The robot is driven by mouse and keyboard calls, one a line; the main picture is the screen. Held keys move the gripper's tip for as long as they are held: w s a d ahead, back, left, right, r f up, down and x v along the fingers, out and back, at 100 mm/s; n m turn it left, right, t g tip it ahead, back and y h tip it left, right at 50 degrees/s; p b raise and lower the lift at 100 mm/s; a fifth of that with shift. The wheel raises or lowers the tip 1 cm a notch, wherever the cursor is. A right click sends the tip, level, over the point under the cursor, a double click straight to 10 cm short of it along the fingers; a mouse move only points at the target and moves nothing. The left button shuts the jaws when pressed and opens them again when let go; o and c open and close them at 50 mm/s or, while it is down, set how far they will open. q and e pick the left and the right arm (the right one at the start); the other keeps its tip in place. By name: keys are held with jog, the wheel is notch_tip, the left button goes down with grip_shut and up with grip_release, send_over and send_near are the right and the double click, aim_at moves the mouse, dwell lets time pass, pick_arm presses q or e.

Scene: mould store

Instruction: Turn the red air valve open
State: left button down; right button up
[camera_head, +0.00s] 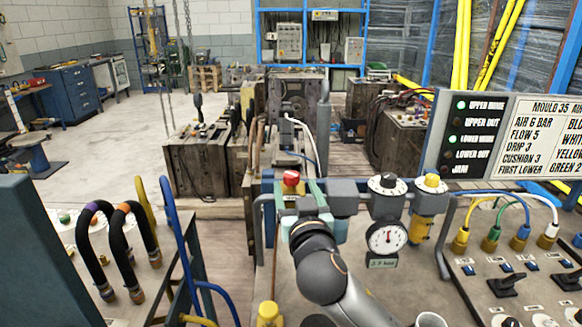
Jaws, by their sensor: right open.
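The red air valve (291,178) is a small red knob on top of the air-line assembly in the middle of the head view. My right arm reaches up from the bottom. My right gripper (303,207) is just below and in front of the red knob, at its body. Its fingers are small and partly hidden by the wrist, but it is open. I cannot tell whether it touches the valve. The lower part of the valve is hidden behind the gripper. My left gripper is out of view.
Right of the valve are a black-and-white dial (388,183), a round pressure gauge (387,238) and a yellow-topped unit (431,183). A sign with lamps (468,135) stands at right above a hose and lever panel (515,280). Black hoses (96,250) rise at left.

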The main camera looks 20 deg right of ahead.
jog(key=w+d+p, duration=0.1)
jog(key=w, duration=0.8)
jog(key=shift+d, duration=0.15)
jog(key=shift+w, duration=0.1)
grip_shut()
